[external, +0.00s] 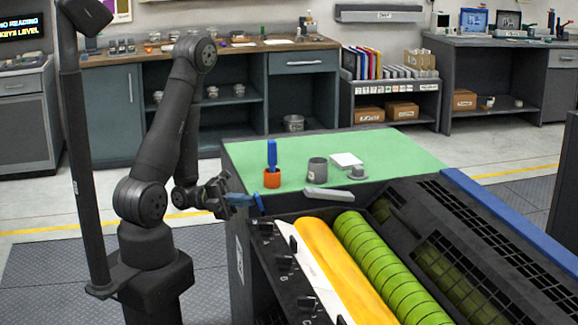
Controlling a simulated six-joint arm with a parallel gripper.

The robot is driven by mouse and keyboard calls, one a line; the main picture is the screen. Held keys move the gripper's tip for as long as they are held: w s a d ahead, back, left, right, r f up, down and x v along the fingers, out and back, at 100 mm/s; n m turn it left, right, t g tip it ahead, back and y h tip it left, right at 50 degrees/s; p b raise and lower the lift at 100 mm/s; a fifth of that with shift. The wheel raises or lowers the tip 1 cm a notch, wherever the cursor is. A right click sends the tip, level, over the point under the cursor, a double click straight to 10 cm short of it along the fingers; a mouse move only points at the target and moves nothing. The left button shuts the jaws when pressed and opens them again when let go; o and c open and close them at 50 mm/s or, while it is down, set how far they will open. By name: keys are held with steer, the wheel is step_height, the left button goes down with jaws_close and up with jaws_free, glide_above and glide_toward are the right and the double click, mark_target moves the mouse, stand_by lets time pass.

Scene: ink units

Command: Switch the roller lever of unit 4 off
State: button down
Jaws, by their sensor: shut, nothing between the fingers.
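The ink units (330,265) stand at the lower right, with a long yellow roller (340,270) and a green roller (385,265). Along their near left side runs a dark panel with several small black levers, one at the far end (265,227), one midway (285,262) and one nearer the camera (306,303). I cannot read which belongs to unit 4, or whether each is on or off. My gripper (243,199) is shut and empty, left of the panel's far end. A blue piece shows at its fingertips; I cannot tell whether it touches anything.
A green-topped bench (395,155) lies behind the units. On it stand an orange pot with a blue-handled tool (272,165), a grey cup (317,170), a white pad (346,160) and a small grey part (357,173). A pale bar (328,194) lies at its front edge.

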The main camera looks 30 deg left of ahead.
stand_by(0.3)
steer(key=s+a+f, duration=0.1)
steer(key=a, duration=0.5)
steer(key=s+a+f, duration=0.1)
steer(key=a+f, duration=0.1)
steer(key=a, duration=0.4)
steer(key=shift+s+a, duration=0.3)
stand_by(0.4)
steer(key=shift+d, duration=0.15)
stand_by(0.4)
steer(key=d+r, duration=0.1)
steer(key=d, duration=0.6)
steer(key=shift+d+r, duration=0.15)
steer(key=shift+r, duration=0.1)
stand_by(0.7)
